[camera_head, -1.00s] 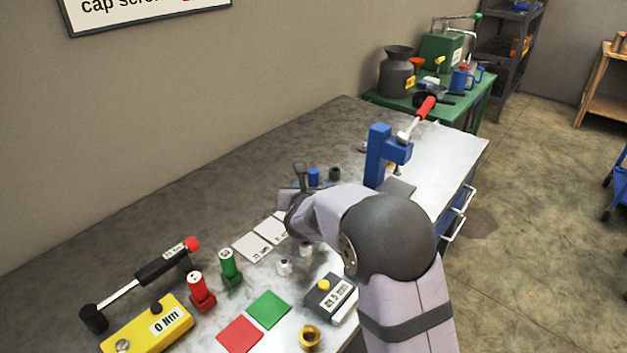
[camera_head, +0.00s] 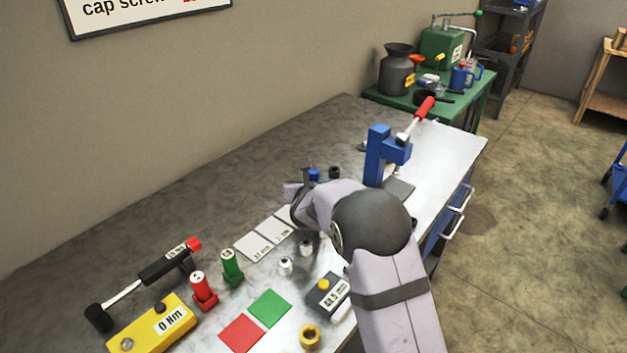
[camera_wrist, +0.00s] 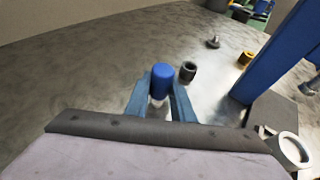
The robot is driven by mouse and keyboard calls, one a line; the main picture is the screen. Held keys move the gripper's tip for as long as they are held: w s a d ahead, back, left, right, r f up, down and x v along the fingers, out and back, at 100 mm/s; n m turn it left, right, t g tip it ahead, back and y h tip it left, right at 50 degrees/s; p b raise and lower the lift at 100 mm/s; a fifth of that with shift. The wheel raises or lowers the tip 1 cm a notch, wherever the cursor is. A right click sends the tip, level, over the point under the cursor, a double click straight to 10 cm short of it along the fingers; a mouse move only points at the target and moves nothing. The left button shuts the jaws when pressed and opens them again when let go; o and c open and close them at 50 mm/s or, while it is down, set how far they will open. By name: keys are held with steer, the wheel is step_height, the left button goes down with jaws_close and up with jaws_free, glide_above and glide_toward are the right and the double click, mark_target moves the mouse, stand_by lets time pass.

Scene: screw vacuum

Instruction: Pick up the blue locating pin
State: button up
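The blue locating pin (camera_head: 314,174) stands upright near the back of the bench, partly hidden by my wrist. In the wrist view, the blue pin (camera_wrist: 162,78), with a pale lower part, shows between and just ahead of the two fingers. My gripper (camera_wrist: 161,98) is open, one finger on each side of the pin. I cannot tell whether either finger touches it. In the head view my gripper (camera_head: 307,180) is close beside the pin, mostly hidden by my own arm.
A dark ring-shaped part (camera_wrist: 188,72) stands just right of the pin. The blue press (camera_head: 377,155) rises further right. A small metal part (camera_wrist: 213,42) and a brass part (camera_wrist: 245,60) lie beyond. White cards (camera_head: 255,246) lie in front.

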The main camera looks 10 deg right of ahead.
mark_target(316, 171)
jaws_close()
steer(key=shift+r, duration=0.1)
step_height(316, 171, up, 10)
steer(key=shift+p, duration=0.85)
steer(key=shift+d+r, duration=0.2)
steer(key=shift+d, duration=0.15)
steer(key=w+d+f+m+h+p, duration=0.1)
steer(key=w+d+p, duration=0.1)
steer(key=d+p, duration=0.5)
steer(key=w+r+n+y, duration=0.1)
steer(key=w+r, duration=0.2)
steer(key=w, duration=0.2)
steer(key=shift+a+r, duration=0.15)
steer(key=shift+a, duration=0.2)
